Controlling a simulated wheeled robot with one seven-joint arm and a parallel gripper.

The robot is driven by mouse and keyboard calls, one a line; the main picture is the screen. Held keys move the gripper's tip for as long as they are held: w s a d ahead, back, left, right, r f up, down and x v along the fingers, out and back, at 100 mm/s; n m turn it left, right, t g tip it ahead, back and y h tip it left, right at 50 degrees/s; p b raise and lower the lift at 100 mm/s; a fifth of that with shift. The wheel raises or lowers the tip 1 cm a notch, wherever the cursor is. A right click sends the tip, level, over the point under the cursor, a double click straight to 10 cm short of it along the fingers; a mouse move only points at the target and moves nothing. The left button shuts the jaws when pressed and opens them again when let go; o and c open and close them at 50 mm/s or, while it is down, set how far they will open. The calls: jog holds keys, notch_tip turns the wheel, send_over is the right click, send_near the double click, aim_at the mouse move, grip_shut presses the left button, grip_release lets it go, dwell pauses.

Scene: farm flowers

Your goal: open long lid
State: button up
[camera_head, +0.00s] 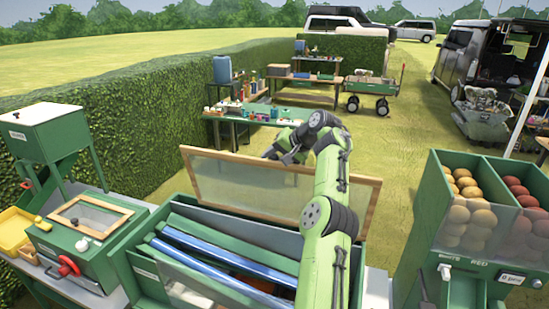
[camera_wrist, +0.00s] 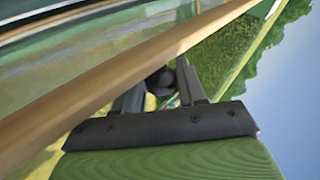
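The long lid (camera_head: 235,182) is a clear panel in a wooden frame. It stands raised, close to upright, at the far side of the green long box (camera_head: 150,275). My arm reaches over the box and past the lid's top edge. My gripper (camera_head: 272,153) is on the lid's far side, partly hidden by it. In the wrist view the lid's wooden edge (camera_wrist: 110,88) runs diagonally close by my gripper (camera_wrist: 162,92). A dark round knob (camera_wrist: 160,80) sits between the two fingers, which appear closed around it; their contact is partly hidden.
Blue and green long pieces (camera_head: 215,262) lie in the open box. A smaller closed wood-framed lid (camera_head: 90,215) with a dark knob is at left. A bin of round produce (camera_head: 470,215) stands at right. A hedge (camera_head: 120,130) runs along the left. Tables stand behind.

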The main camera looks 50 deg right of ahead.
jog(key=shift+o, duration=1)
jog(key=shift+w+d, duration=0.1)
jog(key=shift+s+r, duration=0.25)
jog(key=shift+s, duration=0.05)
jog(key=s+b, duration=0.1)
jog(key=s, duration=0.4)
jog(key=s+r+b, duration=0.1)
jog(key=s+b, duration=0.1)
jog(key=s, duration=0.2)
jog(key=s+r+b, duration=0.1)
jog(key=s+b, duration=0.1)
jog(key=s, duration=0.3)
jog(key=shift+s+d+r, duration=0.25)
jog(key=shift+s+d, duration=0.1)
jog(key=shift+s+r, duration=0.1)
jog(key=shift+s, duration=0.15)
